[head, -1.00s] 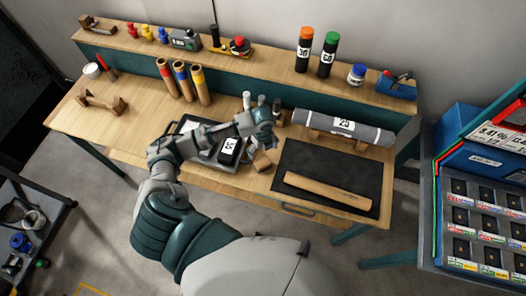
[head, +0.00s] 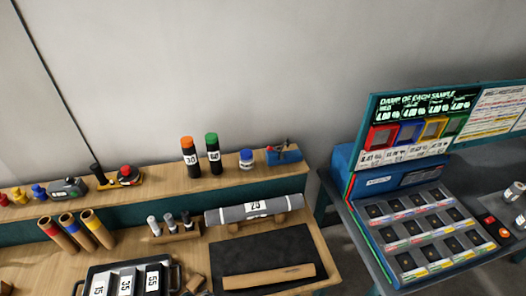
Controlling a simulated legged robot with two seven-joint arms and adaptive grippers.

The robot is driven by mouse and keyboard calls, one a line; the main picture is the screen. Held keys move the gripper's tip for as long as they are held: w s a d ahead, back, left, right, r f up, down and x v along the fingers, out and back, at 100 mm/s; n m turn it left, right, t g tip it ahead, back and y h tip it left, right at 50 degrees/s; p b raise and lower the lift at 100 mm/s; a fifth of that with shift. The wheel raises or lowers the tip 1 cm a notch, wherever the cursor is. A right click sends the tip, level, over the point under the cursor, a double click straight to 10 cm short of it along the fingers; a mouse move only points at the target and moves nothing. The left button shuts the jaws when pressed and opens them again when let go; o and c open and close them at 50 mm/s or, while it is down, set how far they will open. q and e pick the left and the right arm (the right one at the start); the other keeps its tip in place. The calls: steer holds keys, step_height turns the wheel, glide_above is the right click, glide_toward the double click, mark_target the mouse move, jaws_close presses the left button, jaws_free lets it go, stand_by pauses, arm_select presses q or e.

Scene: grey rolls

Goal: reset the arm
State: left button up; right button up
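Neither of my arms nor grippers shows in the head view now. A grey roll (head: 250,211) marked with a number label lies across a wooden cradle at the back of the wooden workbench (head: 205,262). A black mat (head: 262,249) lies in front of it, with a tan wooden bar (head: 268,277) along its near edge. A dark tray (head: 82,286) with several numbered blocks (head: 126,282) stands at the lower left.
A shelf (head: 215,184) behind the bench holds an orange-capped can (head: 189,157), a green-capped can (head: 213,154) and a blue jar (head: 246,159). Three cardboard tubes (head: 76,231) stand at left. A sample console (head: 415,230) stands at right, across a gap.

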arm_select(q)
steer(key=s+a+n+y, duration=0.2)
steer(key=s+a+n, duration=0.3)
steer(key=s+n, duration=0.35)
step_height(320, 180, down, 31)
steer(key=s+a+g+b, duration=0.1)
steer(key=s+b, duration=0.2)
steer(key=s+a+f+g+b, duration=0.1)
steer(key=s+a+f, duration=0.2)
steer(key=s+f, duration=1.2)
steer(key=shift+s+f, duration=0.2)
steer(key=shift+s, duration=0.4)
